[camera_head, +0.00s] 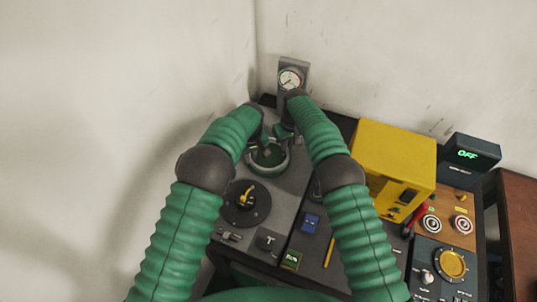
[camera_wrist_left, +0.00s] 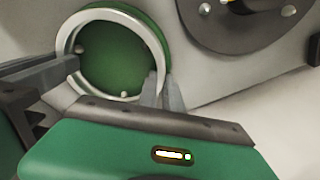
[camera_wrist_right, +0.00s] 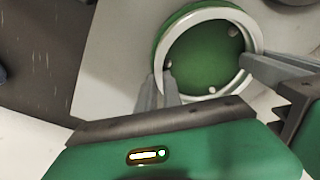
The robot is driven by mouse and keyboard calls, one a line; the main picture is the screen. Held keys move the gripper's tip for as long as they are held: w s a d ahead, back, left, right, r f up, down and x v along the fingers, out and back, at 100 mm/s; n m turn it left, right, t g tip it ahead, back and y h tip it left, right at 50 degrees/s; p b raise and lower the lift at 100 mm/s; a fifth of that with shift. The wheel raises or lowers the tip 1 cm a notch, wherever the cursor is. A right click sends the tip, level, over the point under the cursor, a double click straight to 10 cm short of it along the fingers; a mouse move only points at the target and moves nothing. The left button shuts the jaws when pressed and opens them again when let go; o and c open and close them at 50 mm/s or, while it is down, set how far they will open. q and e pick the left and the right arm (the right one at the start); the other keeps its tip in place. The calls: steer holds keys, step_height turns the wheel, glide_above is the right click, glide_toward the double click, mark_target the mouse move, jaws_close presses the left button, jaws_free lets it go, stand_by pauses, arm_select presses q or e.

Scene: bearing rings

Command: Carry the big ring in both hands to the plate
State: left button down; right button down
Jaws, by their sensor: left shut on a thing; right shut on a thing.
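The big ring (camera_head: 286,164) is a pale metal ring, level or nearly so, at the middle of the grey bench top in the head view. It also shows in the left wrist view (camera_wrist_left: 62,42) and right wrist view (camera_wrist_right: 209,13). A green round plate (camera_wrist_left: 105,58) with small pale pegs shows through and around the ring, also in the right wrist view (camera_wrist_right: 205,55). My left gripper (camera_wrist_left: 163,82) is shut on one side of the rim. My right gripper (camera_wrist_right: 160,82) is shut on the opposite side. I cannot tell whether the ring touches the plate.
A dark round fixture (camera_head: 235,214) with a yellow centre sits just nearer than the ring. A pressure gauge (camera_head: 290,79) stands behind my grippers. A yellow box (camera_head: 395,155) and a control panel (camera_head: 428,257) are at right. Pale walls close off the left and back.

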arm_select(q)
steer(key=shift+r, duration=0.15)
arm_select(e)
steer(key=shift+r, duration=0.15)
